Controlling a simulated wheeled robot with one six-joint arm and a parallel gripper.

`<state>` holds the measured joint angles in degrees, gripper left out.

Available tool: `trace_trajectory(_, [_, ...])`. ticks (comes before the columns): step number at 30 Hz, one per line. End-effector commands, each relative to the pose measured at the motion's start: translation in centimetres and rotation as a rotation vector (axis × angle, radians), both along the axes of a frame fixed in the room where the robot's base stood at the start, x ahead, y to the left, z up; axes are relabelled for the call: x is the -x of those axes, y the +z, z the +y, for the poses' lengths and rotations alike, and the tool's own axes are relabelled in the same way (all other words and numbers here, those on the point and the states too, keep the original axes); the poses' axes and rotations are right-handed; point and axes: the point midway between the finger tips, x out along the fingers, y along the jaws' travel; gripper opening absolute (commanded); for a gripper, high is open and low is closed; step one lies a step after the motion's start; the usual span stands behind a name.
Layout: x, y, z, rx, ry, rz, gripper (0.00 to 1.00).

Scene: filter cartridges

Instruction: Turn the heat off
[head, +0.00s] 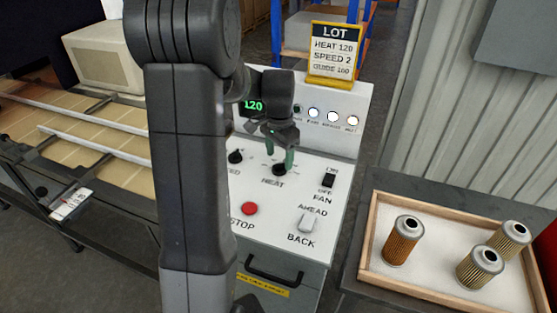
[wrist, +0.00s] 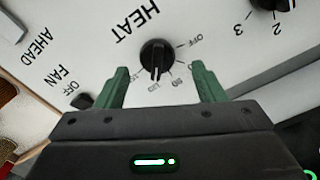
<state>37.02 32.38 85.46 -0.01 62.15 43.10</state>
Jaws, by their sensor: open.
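The HEAT knob (wrist: 157,54) is a black round knob on the white panel (head: 318,190). Its white pointer line points down in the wrist view, towards the label that seems to read 120, away from OFF at the upper right. My gripper (wrist: 160,72) is open, with one green finger on each side of the knob and clear gaps. The green display (head: 253,107) reads 120.
A second knob (head: 235,157), a red STOP button (head: 249,209), the FAN switch (head: 327,180) and the AHEAD/BACK switch (head: 306,223) share the panel. The LOT card (head: 332,52) says HEAT 120. A tray (head: 370,235) of filter cartridges stands right.

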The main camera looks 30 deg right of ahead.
Motion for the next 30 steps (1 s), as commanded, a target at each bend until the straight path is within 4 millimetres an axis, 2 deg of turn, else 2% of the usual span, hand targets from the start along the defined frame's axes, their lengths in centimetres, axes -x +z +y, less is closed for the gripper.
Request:
trace_trajectory(3, [0.0,-1.6,0.0,-0.002,0.0,0.002,0.63])
trace_trajectory(6, [0.0,-2.4,0.0,-0.001,0.0,0.001,0.63])
trace_trajectory(17, [0.0,-2.9,0.0,0.0,0.0,0.0,0.63])
trace_trajectory(24, [0.0,-2.9,0.0,0.0,0.0,0.0,0.18])
trace_trajectory(30, [0.0,-2.9,0.0,0.0,0.01,0.0,0.18])
